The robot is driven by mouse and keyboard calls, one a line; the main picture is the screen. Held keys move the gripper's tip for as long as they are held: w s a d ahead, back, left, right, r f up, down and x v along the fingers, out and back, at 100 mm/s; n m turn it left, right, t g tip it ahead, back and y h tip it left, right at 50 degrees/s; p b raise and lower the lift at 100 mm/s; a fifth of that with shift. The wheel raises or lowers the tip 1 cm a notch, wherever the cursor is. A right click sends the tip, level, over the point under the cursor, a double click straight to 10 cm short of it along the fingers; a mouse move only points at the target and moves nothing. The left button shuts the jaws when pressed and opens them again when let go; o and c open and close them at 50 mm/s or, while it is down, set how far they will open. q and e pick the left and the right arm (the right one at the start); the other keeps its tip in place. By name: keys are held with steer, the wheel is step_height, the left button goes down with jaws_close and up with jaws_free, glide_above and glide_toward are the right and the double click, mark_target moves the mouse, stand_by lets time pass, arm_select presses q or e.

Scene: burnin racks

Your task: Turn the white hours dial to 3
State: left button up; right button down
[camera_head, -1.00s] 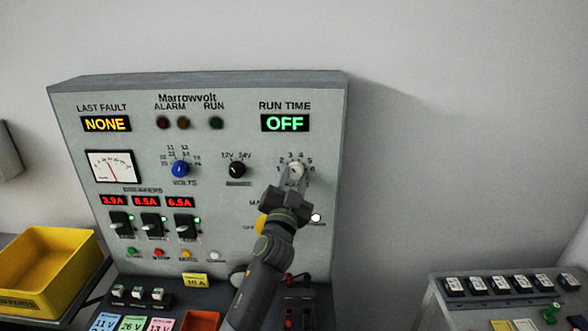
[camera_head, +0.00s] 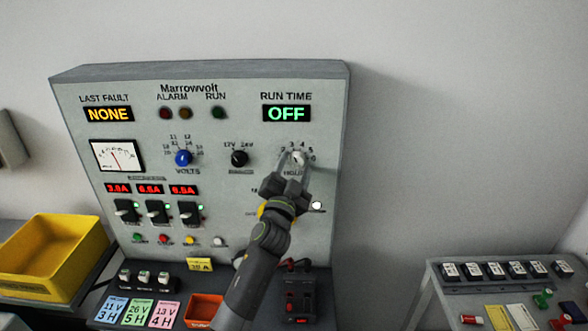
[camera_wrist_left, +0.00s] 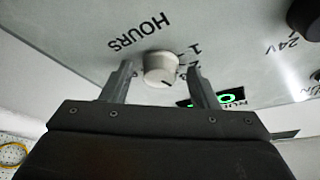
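The white hours dial (camera_head: 298,158) is on the right side of the grey panel, below the run time display (camera_head: 287,114), which reads OFF. My left gripper (camera_head: 292,162) is at the dial, its fingers partly covering it and the scale. In the left wrist view the white dial (camera_wrist_left: 160,68) sits between the two fingers, with a small gap on each side. The fingers look open and not pressed on it. A dark mark shows on the dial's lower right edge in that view. My right gripper is not in view.
A blue volts dial (camera_head: 183,158) and a black dial (camera_head: 239,158) are left of the hours dial. Breaker switches (camera_head: 157,212) are lower left. A yellow bin (camera_head: 50,255) stands far left. Another console (camera_head: 500,285) is at right. The wall beside the panel is clear.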

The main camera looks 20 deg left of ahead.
arm_select(q)
steer(key=p+v, duration=0.2)
steer(key=v, duration=1.5)
steer(key=shift+s, duration=0.2)
steer(key=shift+w+f, duration=0.1)
